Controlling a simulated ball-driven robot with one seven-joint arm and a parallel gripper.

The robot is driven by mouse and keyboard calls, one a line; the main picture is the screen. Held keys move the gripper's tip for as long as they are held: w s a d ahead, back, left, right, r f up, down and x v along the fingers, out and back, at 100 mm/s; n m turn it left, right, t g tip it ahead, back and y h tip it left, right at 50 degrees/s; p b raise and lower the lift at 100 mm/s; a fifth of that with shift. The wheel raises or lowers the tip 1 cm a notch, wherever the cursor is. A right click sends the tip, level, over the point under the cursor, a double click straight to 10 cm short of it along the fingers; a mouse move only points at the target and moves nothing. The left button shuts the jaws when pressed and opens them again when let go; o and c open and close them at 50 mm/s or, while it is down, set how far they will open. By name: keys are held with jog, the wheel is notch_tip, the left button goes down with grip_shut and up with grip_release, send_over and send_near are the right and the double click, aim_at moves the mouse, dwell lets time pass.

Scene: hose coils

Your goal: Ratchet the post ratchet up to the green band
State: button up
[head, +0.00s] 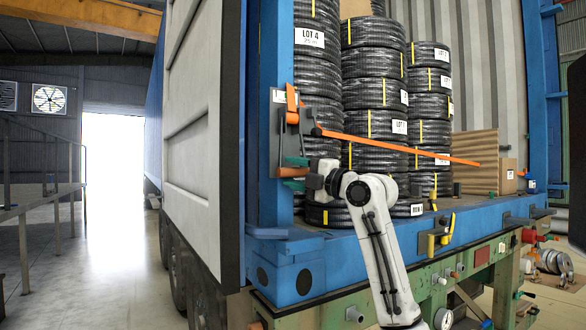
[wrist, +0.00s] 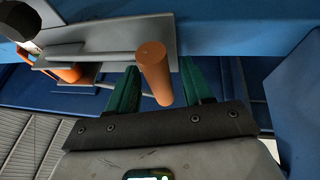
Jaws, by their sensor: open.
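The post ratchet (head: 292,122) is a grey metal body with orange parts on the blue post at the left of the container opening. An orange strap (head: 400,146) runs from it to the right across the stacks. In the wrist view, the ratchet's orange round handle (wrist: 155,75) stands out from a grey bar. My gripper (wrist: 162,88) is open, its two green fingers on either side of the handle, with visible gaps. In the head view my gripper (head: 293,178) is just below the ratchet body. I cannot make out a green band.
Stacks of wrapped black hose coils (head: 376,95) stand in the container behind the strap. A white door panel (head: 200,130) stands open at left. A yellow clamp (head: 440,235) sits on the blue sill at right. A brown crate (head: 480,160) stands farther right.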

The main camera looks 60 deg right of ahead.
jog(key=shift+w, duration=0.25)
jog(key=shift+c, duration=0.5)
grip_shut()
